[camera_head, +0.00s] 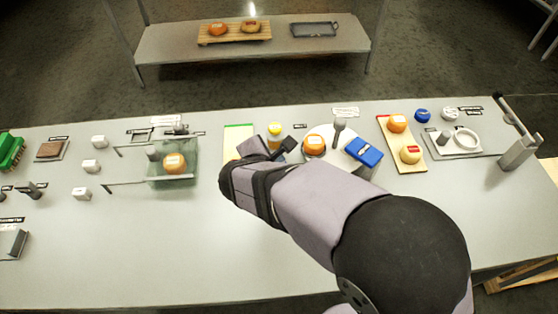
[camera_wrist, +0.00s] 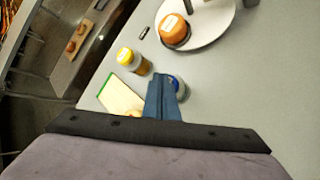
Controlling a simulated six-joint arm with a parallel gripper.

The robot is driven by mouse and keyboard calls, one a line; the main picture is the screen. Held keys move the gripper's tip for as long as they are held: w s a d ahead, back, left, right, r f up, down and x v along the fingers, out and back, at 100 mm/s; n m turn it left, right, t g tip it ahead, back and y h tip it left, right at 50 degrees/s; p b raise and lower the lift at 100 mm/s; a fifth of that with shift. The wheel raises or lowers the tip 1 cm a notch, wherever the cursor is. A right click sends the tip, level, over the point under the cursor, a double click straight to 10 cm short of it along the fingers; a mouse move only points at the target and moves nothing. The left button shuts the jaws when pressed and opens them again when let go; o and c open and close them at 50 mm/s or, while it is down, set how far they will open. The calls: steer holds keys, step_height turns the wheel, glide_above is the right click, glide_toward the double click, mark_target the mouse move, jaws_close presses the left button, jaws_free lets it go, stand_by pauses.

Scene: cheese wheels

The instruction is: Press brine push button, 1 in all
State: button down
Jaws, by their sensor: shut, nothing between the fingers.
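A clear greenish tank (camera_head: 185,180) with an orange cheese wheel (camera_head: 174,162) in it stands left of centre in the head view, with grey bars beside it. I cannot tell for sure which item is the brine push button; the labels are too small to read. My gripper (camera_head: 284,147) is shut and empty, right of the tank and near the yellow-capped jar (camera_head: 274,129). In the wrist view my gripper (camera_wrist: 162,98) partly hides a blue-and-white round item (camera_wrist: 180,88). The wrist view also shows the yellow-capped jar (camera_wrist: 134,60).
A round white plate (camera_head: 325,133) with an orange wheel (camera_head: 314,145), a blue box (camera_head: 363,151) and a wooden board (camera_head: 410,166) with two wheels lie to the right. White blocks (camera_head: 91,166) stand left of the tank.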

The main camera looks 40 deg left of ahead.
steer(key=shift+f, duration=0.3)
steer(key=shift+r, duration=0.15)
stand_by(0.4)
steer(key=shift+r+p, duration=0.9)
steer(key=shift+r, duration=0.3)
steer(key=shift+r, duration=0.15)
step_height(320, 180, up, 5)
steer(key=p, duration=0.4)
stand_by(0.5)
